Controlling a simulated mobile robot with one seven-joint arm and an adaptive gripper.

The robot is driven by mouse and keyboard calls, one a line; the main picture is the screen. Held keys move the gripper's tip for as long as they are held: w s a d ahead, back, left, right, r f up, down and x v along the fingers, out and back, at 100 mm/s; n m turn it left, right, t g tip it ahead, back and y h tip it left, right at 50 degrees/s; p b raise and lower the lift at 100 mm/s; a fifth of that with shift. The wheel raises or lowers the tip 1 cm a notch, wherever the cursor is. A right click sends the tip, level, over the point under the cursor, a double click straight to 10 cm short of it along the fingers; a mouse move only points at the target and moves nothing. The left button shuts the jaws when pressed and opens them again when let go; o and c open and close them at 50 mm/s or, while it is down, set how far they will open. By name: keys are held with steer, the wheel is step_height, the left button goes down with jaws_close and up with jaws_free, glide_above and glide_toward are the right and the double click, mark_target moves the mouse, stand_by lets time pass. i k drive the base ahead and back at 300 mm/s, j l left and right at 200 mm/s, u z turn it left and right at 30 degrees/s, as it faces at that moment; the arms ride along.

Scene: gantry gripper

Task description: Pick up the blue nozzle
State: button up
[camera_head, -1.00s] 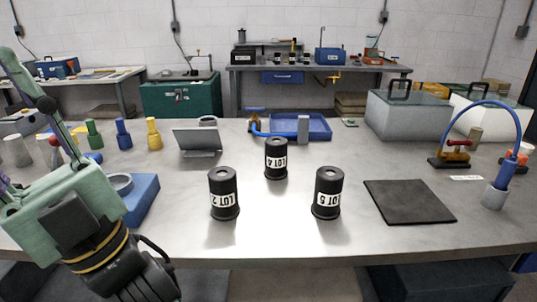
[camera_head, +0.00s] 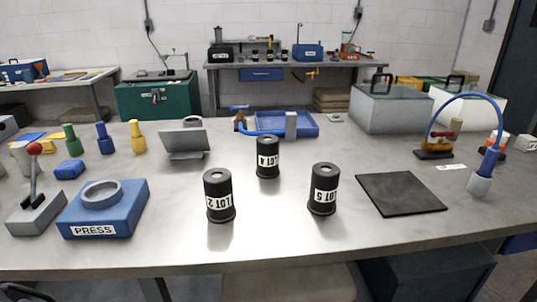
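A small upright blue nozzle (camera_head: 104,138) stands on the table at the back left. It is between a green one (camera_head: 73,139) and a yellow one (camera_head: 137,137) of similar shape. At the right, another blue nozzle-like piece (camera_head: 488,162) sits upright in a grey holder (camera_head: 480,185), with a blue hose (camera_head: 461,98) arching from it. Only a dark sliver, possibly part of my arm, shows at the bottom left edge. My gripper's fingers are not visible.
A blue press (camera_head: 128,212), a red-knobbed lever (camera_head: 35,195) and a small blue block (camera_head: 69,169) stand at the left. Black cylinders (camera_head: 219,196) stand mid-table. A tilted grey panel (camera_head: 185,142) is right of the yellow piece. A dark mat (camera_head: 400,194) lies at the right.

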mark_target(492, 153)
steer(key=i+l+z, duration=0.1)
steer(key=l+z, duration=0.25)
steer(key=z, duration=0.15)
steer(key=i+l+z, duration=0.2)
steer(key=z, duration=0.3)
steer(key=l, duration=0.1)
